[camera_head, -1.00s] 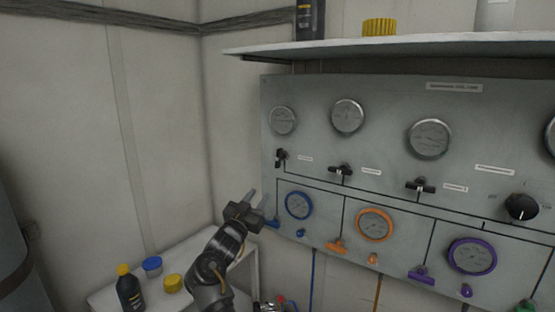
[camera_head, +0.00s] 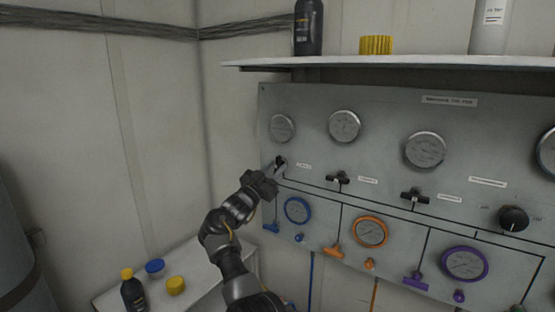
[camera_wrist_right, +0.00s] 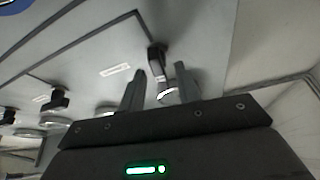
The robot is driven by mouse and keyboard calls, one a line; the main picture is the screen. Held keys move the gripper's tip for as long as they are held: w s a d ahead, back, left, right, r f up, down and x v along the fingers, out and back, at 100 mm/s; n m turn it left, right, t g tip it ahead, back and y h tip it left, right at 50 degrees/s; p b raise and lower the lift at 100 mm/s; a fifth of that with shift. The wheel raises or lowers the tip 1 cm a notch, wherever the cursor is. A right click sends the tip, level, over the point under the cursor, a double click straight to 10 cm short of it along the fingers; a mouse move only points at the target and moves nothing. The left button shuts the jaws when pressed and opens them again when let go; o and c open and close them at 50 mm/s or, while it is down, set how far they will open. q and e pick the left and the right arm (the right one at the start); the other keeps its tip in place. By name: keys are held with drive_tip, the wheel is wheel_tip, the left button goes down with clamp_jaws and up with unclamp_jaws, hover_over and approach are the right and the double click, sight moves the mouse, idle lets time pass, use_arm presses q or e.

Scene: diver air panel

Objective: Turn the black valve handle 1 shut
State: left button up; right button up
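The leftmost black valve handle (camera_head: 281,161), which I take as handle 1, is on the grey panel (camera_head: 390,108), below the leftmost gauge (camera_head: 282,128). My right gripper (camera_head: 274,171) is right at it and partly covers it in the head view. In the right wrist view the two fingers of my right gripper (camera_wrist_right: 160,74) are apart, with the black handle (camera_wrist_right: 157,56) between and just beyond the fingertips. Contact with either finger cannot be made out. My left gripper is not in view.
Two more black handles (camera_head: 338,179) (camera_head: 414,195) and a round black knob (camera_head: 513,218) are to the right. Blue, orange and purple gauges and small valves are below. A white shelf (camera_head: 400,65) overhangs the panel. A side table (camera_head: 215,272) with bottle and caps stands lower left.

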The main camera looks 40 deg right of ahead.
drive_tip(key=shift+p+x, duration=0.3)
drive_tip(key=shift+x, duration=0.65)
